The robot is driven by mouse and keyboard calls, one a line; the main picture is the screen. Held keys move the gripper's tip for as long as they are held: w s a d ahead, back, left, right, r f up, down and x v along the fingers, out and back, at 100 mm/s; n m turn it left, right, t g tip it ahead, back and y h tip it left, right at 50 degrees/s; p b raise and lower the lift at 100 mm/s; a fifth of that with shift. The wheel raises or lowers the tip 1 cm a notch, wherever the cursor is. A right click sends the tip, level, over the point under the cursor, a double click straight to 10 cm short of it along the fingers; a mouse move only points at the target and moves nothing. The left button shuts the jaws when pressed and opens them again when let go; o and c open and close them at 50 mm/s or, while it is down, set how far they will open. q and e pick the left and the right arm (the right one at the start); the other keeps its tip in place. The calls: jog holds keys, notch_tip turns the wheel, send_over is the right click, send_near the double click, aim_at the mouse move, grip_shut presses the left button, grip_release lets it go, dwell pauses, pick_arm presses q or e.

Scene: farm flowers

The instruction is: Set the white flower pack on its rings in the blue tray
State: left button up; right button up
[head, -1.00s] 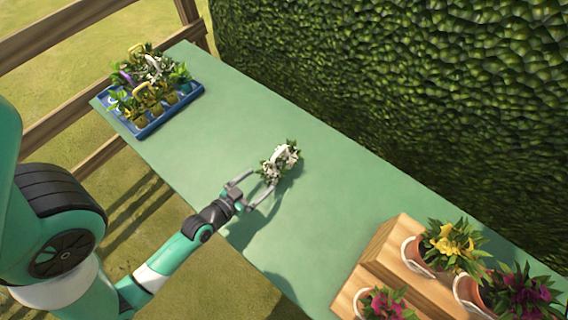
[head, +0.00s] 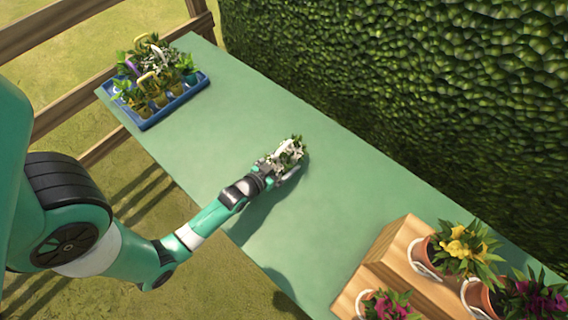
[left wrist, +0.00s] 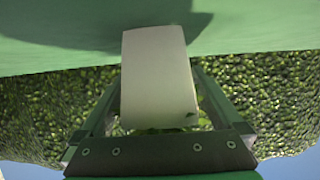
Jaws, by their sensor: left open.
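The white flower pack (head: 294,146) stands on the green table near its middle, with white blooms and green leaves. My left gripper (head: 284,164) is at the pack, with its fingers open on either side of it. In the left wrist view a pale, flat-faced part of the pack (left wrist: 158,75) sits between the two open fingers (left wrist: 155,100). I cannot tell whether the fingers touch it. The blue tray (head: 160,115) is at the table's far left end and holds several flower packs with yellow, purple and white handles. Its rings are hidden or too small to see.
A wooden stepped stand (head: 392,262) with potted yellow flowers (head: 464,247) and magenta flowers (head: 388,305) is at the lower right. A hedge (head: 400,90) runs behind the table. The green table (head: 225,120) is clear between the tray and the pack.

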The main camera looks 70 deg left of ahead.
pick_arm(q)
jog(key=shift+w+a+f, duration=0.15)
jog(key=shift+w, duration=0.1)
jog(key=shift+s, duration=0.1)
grip_shut()
dwell(0.3)
